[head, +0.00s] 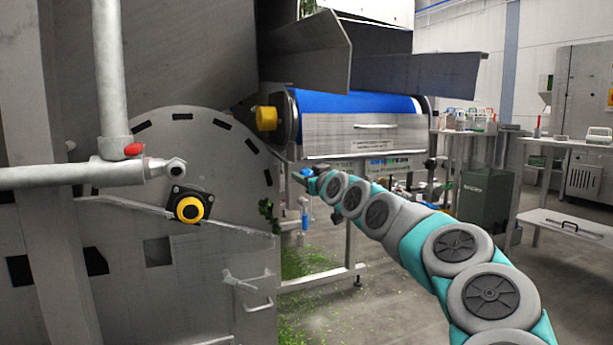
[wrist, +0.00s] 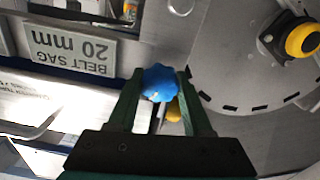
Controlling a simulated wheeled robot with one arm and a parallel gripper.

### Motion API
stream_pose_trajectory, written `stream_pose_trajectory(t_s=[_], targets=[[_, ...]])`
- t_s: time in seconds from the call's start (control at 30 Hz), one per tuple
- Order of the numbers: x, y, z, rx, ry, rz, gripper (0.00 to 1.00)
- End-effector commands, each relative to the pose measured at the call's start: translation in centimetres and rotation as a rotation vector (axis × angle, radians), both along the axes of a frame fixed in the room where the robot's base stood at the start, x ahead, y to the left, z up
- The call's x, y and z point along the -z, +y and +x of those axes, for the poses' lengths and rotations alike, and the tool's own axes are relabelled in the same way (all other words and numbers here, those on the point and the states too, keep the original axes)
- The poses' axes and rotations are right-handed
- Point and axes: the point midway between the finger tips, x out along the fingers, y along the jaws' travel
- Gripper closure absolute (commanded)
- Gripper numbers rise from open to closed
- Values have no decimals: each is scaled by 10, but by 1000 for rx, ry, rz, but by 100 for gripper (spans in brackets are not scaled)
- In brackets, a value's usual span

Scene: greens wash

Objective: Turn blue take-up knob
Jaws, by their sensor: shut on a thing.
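The blue take-up knob (wrist: 160,82), with a lobed rim, shows in the wrist view between the tips of my two dark green fingers. My gripper (wrist: 161,88) is shut on it, one finger on each side. In the head view my gripper (head: 303,175) is small, at the end of my teal and grey arm, beside the conveyor frame under the blue belt (head: 350,103). A plate reading "BELT SAG 20 mm" (wrist: 70,48) shows upside down left of the knob in the wrist view.
Greens litter the floor (head: 330,300). A dark green bin (head: 485,200) and benches stand right.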

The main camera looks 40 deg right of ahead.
Motion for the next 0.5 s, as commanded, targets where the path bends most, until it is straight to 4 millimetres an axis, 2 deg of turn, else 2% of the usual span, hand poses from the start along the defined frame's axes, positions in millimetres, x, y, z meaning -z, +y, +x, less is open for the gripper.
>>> stream_pose_trajectory(t_s=[0.03,0.23,0.5], targets=[[0,0,0,-1,0,0,76],[0,0,0,-1,1,0,99],[1,0,0,-1,-2,12,100]])
